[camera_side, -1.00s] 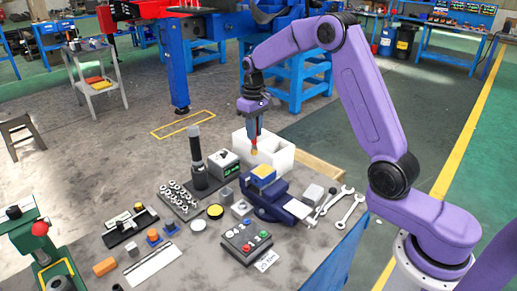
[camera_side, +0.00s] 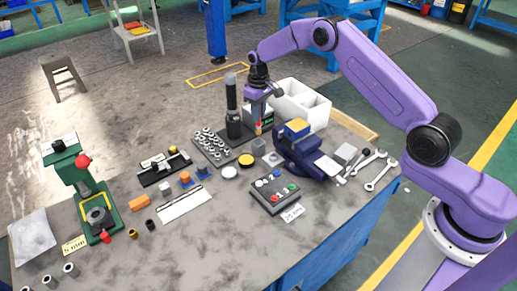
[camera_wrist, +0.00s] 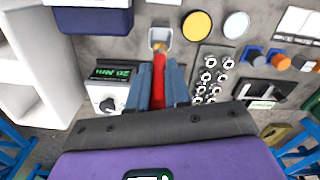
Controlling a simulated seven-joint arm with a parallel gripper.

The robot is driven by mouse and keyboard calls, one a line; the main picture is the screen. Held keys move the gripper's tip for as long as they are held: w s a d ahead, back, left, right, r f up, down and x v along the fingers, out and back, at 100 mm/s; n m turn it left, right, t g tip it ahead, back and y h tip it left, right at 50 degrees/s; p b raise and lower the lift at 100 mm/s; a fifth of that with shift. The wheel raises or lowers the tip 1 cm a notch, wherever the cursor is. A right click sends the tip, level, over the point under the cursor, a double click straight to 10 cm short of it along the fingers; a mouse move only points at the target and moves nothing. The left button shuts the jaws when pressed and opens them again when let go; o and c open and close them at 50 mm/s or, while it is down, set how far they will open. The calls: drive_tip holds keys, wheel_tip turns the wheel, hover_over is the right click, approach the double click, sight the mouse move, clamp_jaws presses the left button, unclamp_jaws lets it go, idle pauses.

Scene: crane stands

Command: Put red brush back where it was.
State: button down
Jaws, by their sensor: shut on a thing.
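My gripper (camera_side: 258,113) is shut on the red brush (camera_side: 257,124), which points down with its yellow-orange tip lowest. The gripper's blue fingers (camera_wrist: 158,88) also show in the wrist view, with the red handle (camera_wrist: 158,74) between them.
A white divided bin (camera_side: 310,105) and a box with a green display (camera_wrist: 108,92) stand close by. A black upright cylinder (camera_side: 232,122) and a rack of metal parts (camera_side: 208,146) are to the left. A blue vise (camera_side: 298,150) is to the right.

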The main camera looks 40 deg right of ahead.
sight(259, 128)
wheel_tip(259, 128, down, 8)
drive_tip(key=shift+f, duration=0.1)
idle(0.4)
drive_tip(key=shift+f, duration=0.1)
drive_tip(key=c, duration=1.1)
unclamp_jaws()
wheel_tip(259, 128, up, 12)
drive_tip(key=shift+r, duration=0.15)
drive_tip(key=shift+a, duration=0.1)
